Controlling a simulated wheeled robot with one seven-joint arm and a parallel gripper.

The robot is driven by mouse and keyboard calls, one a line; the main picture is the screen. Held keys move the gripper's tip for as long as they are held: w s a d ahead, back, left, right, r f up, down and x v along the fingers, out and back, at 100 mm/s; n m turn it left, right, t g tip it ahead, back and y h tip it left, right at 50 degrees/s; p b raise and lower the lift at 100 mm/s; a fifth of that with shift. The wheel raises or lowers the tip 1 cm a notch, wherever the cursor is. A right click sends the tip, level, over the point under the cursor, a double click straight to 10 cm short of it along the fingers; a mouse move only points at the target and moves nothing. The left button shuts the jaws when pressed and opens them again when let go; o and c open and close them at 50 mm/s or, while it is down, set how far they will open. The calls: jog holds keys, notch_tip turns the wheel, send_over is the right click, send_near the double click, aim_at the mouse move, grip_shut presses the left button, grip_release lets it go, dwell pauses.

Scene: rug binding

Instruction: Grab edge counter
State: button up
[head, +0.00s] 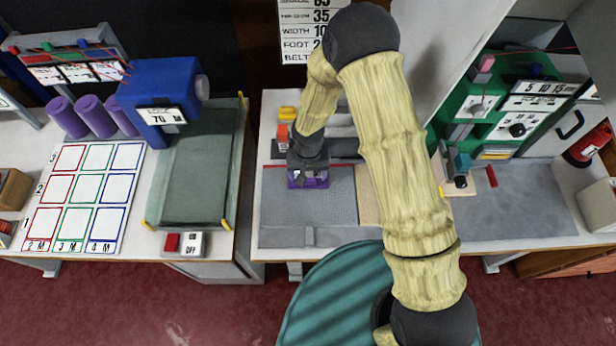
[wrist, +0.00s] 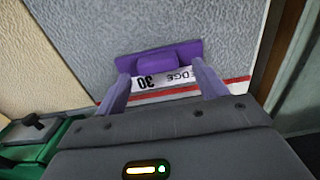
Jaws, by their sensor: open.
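The edge counter is a purple block with a white label reading "EDGE" and "30" (wrist: 165,79); its purple back part (wrist: 158,57) stands on a grey surface. In the head view the purple counter (head: 295,183) is mostly covered by my gripper on the middle table. My gripper (wrist: 163,88) is open, with one purple-grey finger at each side of the counter's label. I cannot tell whether the fingers touch the counter. In the head view my gripper (head: 309,178) points down over the grey mat.
The grey mat (head: 300,215) on the middle table is clear in front of the counter. An orange and yellow object (head: 284,125) stands behind my gripper. A blue machine (head: 160,95) is on the left table, and a green panel (head: 510,110) is on the right.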

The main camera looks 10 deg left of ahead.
jog(key=shift+f, duration=0.65)
jog(key=c, duration=1.2)
jog(key=shift+r, duration=0.15)
notch_tip(320, 180, up, 10)
jog(key=shift+f+b, duration=0.1)
jog(key=shift+b, duration=0.6)
